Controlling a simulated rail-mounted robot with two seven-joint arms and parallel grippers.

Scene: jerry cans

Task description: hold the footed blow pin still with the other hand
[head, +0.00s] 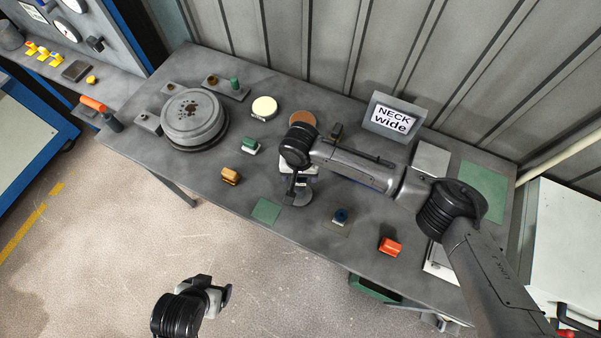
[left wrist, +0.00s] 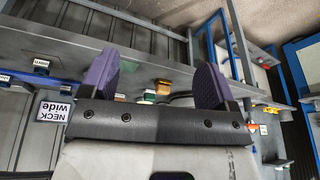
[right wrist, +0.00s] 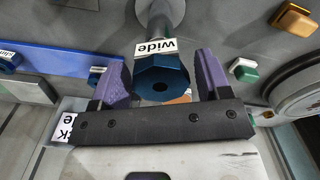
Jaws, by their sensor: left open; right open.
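The footed blow pin shows in the right wrist view as a blue faceted head (right wrist: 161,84) with a "wide" label, a stem and a round grey foot (right wrist: 166,12). In the head view its grey foot (head: 302,195) shows on the table, and the rest is mostly hidden by my right gripper (head: 297,172). In the right wrist view my right gripper (right wrist: 161,76) is open, its purple fingers on either side of the blue head; contact is not clear. My left gripper (head: 222,293) is off the table's front edge. It also shows open and empty in the left wrist view (left wrist: 155,78).
The grey table carries a "NECK wide" sign (head: 392,119), a round metal pot (head: 193,117), an orange block (head: 390,246), a brown-yellow block (head: 230,176), a green block (head: 250,146) and a blue-topped piece (head: 341,216). Floor around my left gripper is clear.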

